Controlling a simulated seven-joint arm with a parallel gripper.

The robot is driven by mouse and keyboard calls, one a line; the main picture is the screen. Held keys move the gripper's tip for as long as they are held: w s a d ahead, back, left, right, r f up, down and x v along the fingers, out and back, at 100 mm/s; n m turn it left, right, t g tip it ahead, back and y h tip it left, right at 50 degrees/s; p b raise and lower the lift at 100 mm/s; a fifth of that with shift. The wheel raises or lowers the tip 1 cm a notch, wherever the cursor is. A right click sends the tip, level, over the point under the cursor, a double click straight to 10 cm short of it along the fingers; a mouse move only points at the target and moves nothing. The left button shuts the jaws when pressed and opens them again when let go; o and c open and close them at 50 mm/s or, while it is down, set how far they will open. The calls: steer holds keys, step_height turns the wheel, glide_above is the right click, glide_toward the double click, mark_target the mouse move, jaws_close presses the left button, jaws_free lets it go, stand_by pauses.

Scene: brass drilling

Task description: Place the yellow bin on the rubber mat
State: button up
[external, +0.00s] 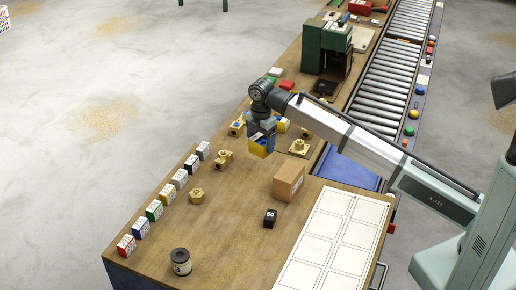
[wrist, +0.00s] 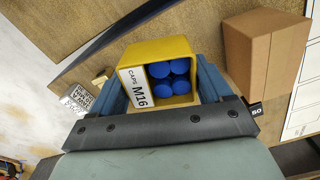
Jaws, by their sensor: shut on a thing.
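The yellow bin (wrist: 185,46), labelled "CAPS M16" and holding several blue caps, sits between the blue fingers of my gripper (wrist: 165,82) in the wrist view. My gripper is shut on it. In the external view the yellow bin (external: 260,150) hangs under my gripper (external: 261,138), over the wooden bench beside brass fittings. Its height above the bench is hard to tell. I cannot tell which surface is the rubber mat.
A cardboard box (external: 288,181) stands right of the bin. Brass valves (external: 224,160) and a row of small coloured boxes (external: 154,210) lie left. A black jar (external: 180,261), a small dark box (external: 270,218) and a white marked sheet (external: 335,235) are nearer. Bare bench lies between.

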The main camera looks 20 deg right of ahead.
steer(key=w+d+f, duration=0.2)
steer(key=w+d, duration=0.5)
steer(key=w, duration=0.3)
steer(key=w+d+f, duration=0.3)
steer(key=w+d, duration=0.4)
steer(key=w, duration=0.4)
steer(key=shift+w+a+f+n, duration=0.15)
steer(key=shift+f+n, duration=0.4)
steer(key=shift+f, duration=1.1)
steer(key=shift+w+a+f+n, duration=0.15)
steer(key=shift+f+n, duration=0.45)
steer(key=shift+f, duration=1.05)
steer(key=shift+w+a+f+n, duration=0.15)
steer(key=shift+f+n, duration=0.4)
steer(key=shift+f, duration=1.1)
steer(key=shift+f, duration=0.15)
steer(key=o, duration=1)
step_height(320, 180, up, 12)
steer(key=shift+r, duration=0.2)
